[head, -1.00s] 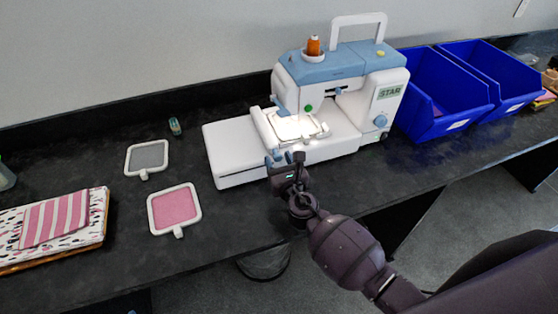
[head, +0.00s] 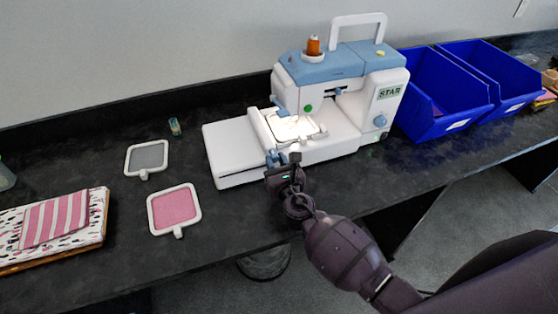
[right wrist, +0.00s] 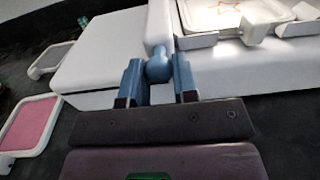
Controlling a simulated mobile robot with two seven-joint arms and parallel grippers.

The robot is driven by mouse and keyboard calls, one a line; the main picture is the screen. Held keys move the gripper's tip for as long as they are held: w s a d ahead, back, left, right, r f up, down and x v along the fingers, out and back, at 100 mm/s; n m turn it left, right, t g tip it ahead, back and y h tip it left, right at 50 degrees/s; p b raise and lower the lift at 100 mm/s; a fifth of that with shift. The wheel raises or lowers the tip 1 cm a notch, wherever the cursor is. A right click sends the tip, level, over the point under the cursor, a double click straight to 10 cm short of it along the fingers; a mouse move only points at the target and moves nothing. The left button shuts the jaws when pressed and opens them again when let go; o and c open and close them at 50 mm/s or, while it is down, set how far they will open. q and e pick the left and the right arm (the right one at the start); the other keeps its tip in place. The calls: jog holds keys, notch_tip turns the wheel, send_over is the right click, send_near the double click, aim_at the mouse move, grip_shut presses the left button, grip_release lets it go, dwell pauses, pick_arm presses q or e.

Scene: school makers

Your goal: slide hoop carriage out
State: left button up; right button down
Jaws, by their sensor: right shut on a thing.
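The hoop carriage (head: 262,130) is a white bar lying across the white bed of the embroidery machine (head: 343,85). A blue ball knob (right wrist: 158,69) is on its near end. My right gripper (head: 276,158) is at that near end, shut on the knob, with one finger on each side in the right wrist view (right wrist: 160,80). A hoop (head: 312,136) with light cloth sits to the right of the carriage, under the lit needle area. My left gripper is not in view.
A grey hoop (head: 147,157) and a pink hoop (head: 173,208) lie on the dark counter to the left. Folded fabric (head: 50,222) is at the far left. Blue bins (head: 440,95) stand right of the machine. The bed's left part (head: 228,150) is clear.

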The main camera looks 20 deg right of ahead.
jog(key=a+b, duration=0.1)
jog(key=a, duration=1.5)
jog(key=shift+s, duration=0.3)
jog(key=shift+a, duration=0.1)
jog(key=c, duration=0.9)
grip_release()
jog(key=shift+a, duration=0.1)
jog(key=shift+c, duration=0.2)
jog(key=shift+s, duration=0.1)
jog(key=s, duration=1)
jog(key=shift+s+d, duration=0.25)
jog(key=shift+s, duration=0.05)
